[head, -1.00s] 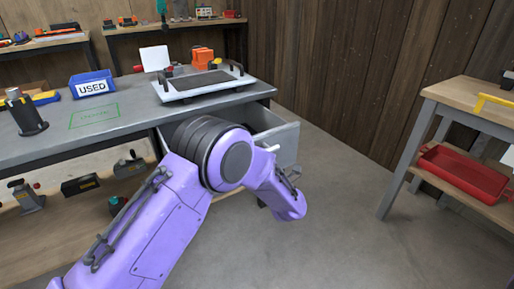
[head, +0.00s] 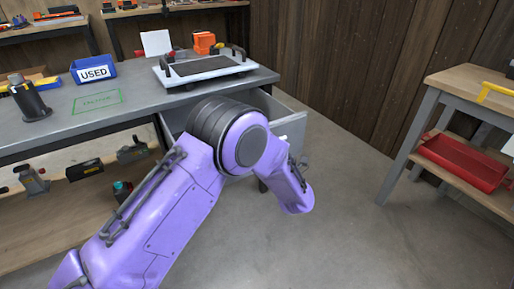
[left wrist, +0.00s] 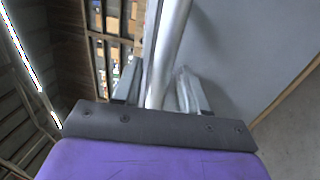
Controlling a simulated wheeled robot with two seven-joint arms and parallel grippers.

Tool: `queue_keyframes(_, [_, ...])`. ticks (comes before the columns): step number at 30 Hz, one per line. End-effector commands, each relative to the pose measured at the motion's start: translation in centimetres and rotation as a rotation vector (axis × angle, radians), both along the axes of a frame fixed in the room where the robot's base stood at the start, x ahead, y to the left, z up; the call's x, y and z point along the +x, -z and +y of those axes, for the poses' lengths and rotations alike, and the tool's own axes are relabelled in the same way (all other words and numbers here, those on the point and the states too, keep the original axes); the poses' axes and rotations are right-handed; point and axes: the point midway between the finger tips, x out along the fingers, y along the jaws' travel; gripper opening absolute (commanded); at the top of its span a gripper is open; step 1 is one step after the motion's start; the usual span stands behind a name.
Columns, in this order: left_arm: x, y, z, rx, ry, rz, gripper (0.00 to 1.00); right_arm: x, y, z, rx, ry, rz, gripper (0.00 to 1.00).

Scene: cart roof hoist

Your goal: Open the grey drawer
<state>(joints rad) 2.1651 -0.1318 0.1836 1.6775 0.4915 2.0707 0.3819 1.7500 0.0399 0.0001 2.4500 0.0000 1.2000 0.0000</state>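The grey drawer (head: 291,131) is under the right end of the grey workbench (head: 145,94) and stands partly open, its inside showing from above. My purple left arm crosses in front of it and hides part of the front; the fingers are hidden in the head view. In the left wrist view the drawer's grey front (left wrist: 240,55) fills the right side. The fingers of my left gripper (left wrist: 160,78) lie on both sides of the pale bar handle (left wrist: 170,30) and appear closed on it. My right gripper is in neither view.
A tray-like board (head: 205,68), a blue bin marked USED (head: 93,71) and a dark holder (head: 28,100) stand on the bench. A wooden-topped side table with a red tray (head: 465,163) is at the right. The floor between is clear.

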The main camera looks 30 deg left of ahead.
Motion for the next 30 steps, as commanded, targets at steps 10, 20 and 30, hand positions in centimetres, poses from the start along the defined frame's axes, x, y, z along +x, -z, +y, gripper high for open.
queue_keyframes(10, [-2.4, 0.9, -4.5, 0.003, 0.005, 0.001, 0.42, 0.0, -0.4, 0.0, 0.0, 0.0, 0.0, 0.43])
queue_keyframes(20, [-4.9, 2.0, -8.9, 0.001, 0.0, 0.0, 0.42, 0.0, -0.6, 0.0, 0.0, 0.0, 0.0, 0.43])
queue_keyframes(30, [-4.9, 2.1, -9.0, 0.0, -0.001, 0.0, 0.42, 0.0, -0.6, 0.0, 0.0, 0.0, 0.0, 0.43])
